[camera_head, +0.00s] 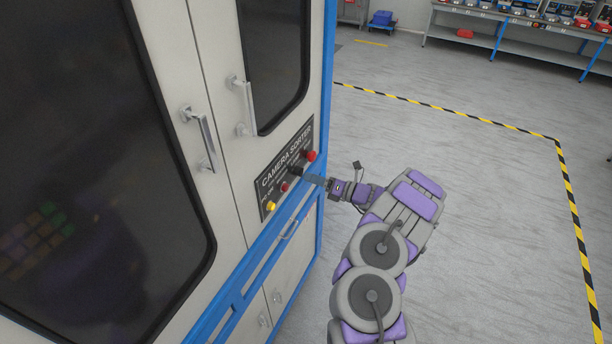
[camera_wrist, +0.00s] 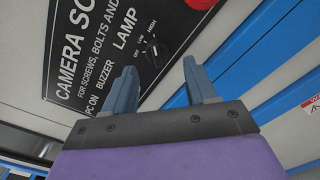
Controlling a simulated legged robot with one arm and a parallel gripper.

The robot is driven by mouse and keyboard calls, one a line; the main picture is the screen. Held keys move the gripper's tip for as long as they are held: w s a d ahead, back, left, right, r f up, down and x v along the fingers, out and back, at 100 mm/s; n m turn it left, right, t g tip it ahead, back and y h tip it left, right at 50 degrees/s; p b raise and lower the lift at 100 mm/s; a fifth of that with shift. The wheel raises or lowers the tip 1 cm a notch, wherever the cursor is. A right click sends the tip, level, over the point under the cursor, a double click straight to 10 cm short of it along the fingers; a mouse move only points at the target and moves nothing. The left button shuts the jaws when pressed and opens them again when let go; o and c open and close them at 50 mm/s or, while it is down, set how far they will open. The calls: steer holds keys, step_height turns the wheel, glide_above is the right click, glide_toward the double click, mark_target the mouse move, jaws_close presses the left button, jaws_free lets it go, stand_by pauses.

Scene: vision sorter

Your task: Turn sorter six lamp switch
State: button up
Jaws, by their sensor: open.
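The lamp switch (camera_wrist: 153,52) is a small black rotary knob on the dark CAMERA SORTER panel (camera_wrist: 75,50), with OFF, LOW and HIGH marks around it. My gripper (camera_wrist: 160,68) is open and empty, its two blue-grey fingers pointing at the panel. In the wrist view the knob shows between and just beyond the fingertips, apparently not touched. I cannot tell the exact gap.
A red button (camera_head: 310,155) sits right of the knob; it also shows in the wrist view (camera_wrist: 201,3). A smaller red button (camera_head: 284,187) and a yellow button (camera_head: 271,206) sit to the left. A blue frame rail (camera_head: 268,240) runs below. Open floor (camera_head: 450,220) lies right.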

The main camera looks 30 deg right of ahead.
steer(key=p+v, duration=0.1)
steer(key=v, duration=1.2)
steer(key=shift+s+d, duration=0.15)
steer(key=shift+d, duration=0.1)
steer(key=shift+f, duration=0.1)
